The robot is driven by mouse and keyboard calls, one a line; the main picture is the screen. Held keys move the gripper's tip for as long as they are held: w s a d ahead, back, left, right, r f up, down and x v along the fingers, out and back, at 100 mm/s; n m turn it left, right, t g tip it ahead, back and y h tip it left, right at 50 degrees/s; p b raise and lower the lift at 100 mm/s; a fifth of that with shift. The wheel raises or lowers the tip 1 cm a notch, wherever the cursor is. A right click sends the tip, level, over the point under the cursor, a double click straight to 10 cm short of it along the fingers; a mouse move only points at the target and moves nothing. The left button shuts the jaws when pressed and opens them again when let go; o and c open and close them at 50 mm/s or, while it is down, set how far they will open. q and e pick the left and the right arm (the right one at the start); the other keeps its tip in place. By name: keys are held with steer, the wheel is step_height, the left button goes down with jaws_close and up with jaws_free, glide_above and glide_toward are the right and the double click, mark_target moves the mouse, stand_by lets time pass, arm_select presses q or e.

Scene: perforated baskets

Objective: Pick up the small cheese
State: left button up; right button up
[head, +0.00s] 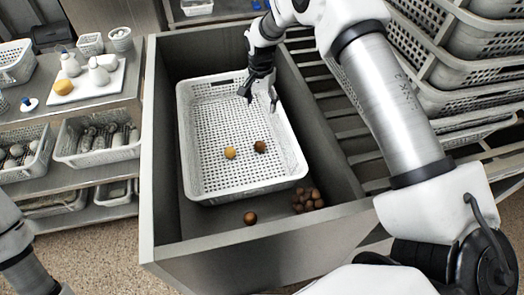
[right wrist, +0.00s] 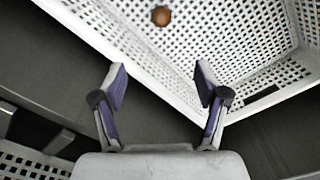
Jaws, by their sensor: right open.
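A small yellow round piece (head: 230,153), which may be the small cheese, lies on the floor of the white perforated basket (head: 188,135). A dark brown round piece (head: 260,146) lies to its right. My right gripper (head: 260,100) is open and empty over the far right part of the basket, apart from both pieces. In the right wrist view the open fingers (right wrist: 160,86) have nothing between them. A brown round piece (right wrist: 161,16) shows beyond them at the top. The yellow piece is not seen there. My left gripper is out of view.
The basket stands in a grey bin (head: 149,150) with raised walls. A brown ball (head: 250,217) and a brown cluster (head: 308,199) lie outside the basket, inside the bin. Shelves with baskets (head: 62,150) stand left. Stacked crates (head: 455,70) stand right.

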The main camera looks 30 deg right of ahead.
steer(key=b, duration=1.2)
glide_above(260, 143)
steer(key=f, duration=1.3)
steer(key=shift+w+d+f, duration=0.1)
steer(key=shift+d+f, duration=0.05)
steer(key=shift+d, duration=0.15)
steer(key=shift+f, duration=0.7)
steer(key=f, duration=0.6)
steer(key=shift+a, duration=0.3)
steer(key=c, duration=1.2)
